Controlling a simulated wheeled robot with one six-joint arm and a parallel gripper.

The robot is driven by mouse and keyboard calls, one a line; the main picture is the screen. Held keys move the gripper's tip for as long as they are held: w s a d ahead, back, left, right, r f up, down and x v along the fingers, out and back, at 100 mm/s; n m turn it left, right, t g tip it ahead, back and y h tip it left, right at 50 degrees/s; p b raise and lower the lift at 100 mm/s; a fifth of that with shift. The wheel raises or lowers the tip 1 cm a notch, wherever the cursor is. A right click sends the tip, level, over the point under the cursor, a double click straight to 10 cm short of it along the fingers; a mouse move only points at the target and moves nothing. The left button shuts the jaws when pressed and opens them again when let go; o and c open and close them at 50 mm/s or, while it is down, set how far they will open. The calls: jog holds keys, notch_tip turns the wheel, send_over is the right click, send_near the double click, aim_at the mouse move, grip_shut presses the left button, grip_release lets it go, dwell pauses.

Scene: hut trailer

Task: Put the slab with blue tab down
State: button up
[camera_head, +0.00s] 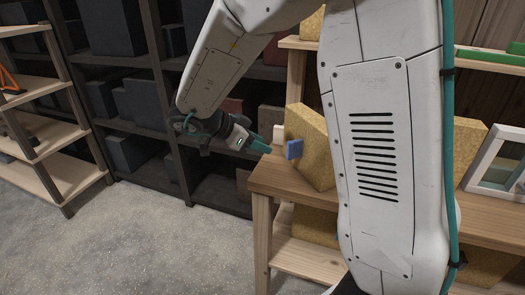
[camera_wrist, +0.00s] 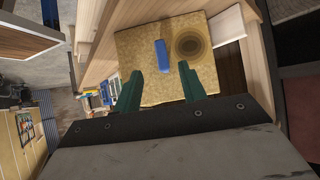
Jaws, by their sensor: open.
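The slab with blue tab (camera_head: 306,149) is a tan, speckled square board, tilted on the wooden shelf unit. Its blue tab (camera_head: 294,149) faces my gripper. In the wrist view the slab (camera_wrist: 150,92) fills the middle, with the blue tab (camera_wrist: 162,54) upright on its face and a dark ringed round mark to the right of it. My gripper (camera_head: 262,147) has green fingers and is open. Its fingertips are close to the tab in the head view. In the wrist view the fingers (camera_wrist: 160,72) stand apart on either side below the tab; whether they touch the slab is unclear.
The wooden shelf unit (camera_head: 262,184) holds another tan slab (camera_head: 467,137) and a white-framed item (camera_head: 492,160) at right, partly behind my arm. Dark shelves with grey boxes (camera_head: 139,98) stand behind. A light wooden rack (camera_head: 50,155) is at left. The grey floor (camera_head: 150,240) is clear.

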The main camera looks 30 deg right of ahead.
jog(key=w+a+r+n+t+y, duration=0.3)
jog(key=w+r+n+t+y, duration=0.35)
jog(key=w+r+t, duration=0.5)
jog(key=s+a+r+n+y, duration=0.4)
jog(key=s+a+n+y, duration=0.45)
jog(key=s, duration=0.25)
jog(key=s+d+f+n+g+h, duration=0.1)
jog(key=s+d+f+g, duration=0.1)
jog(key=s, duration=0.6)
jog(key=s+d+f+n+g+h, duration=0.1)
jog(key=s+f+g, duration=0.3)
jog(key=s, duration=0.5)
jog(key=s+d+f+n+g+h, duration=0.2)
jog(key=s+d+g, duration=0.1)
jog(key=s, duration=0.5)
jog(key=shift+s+f, duration=0.4)
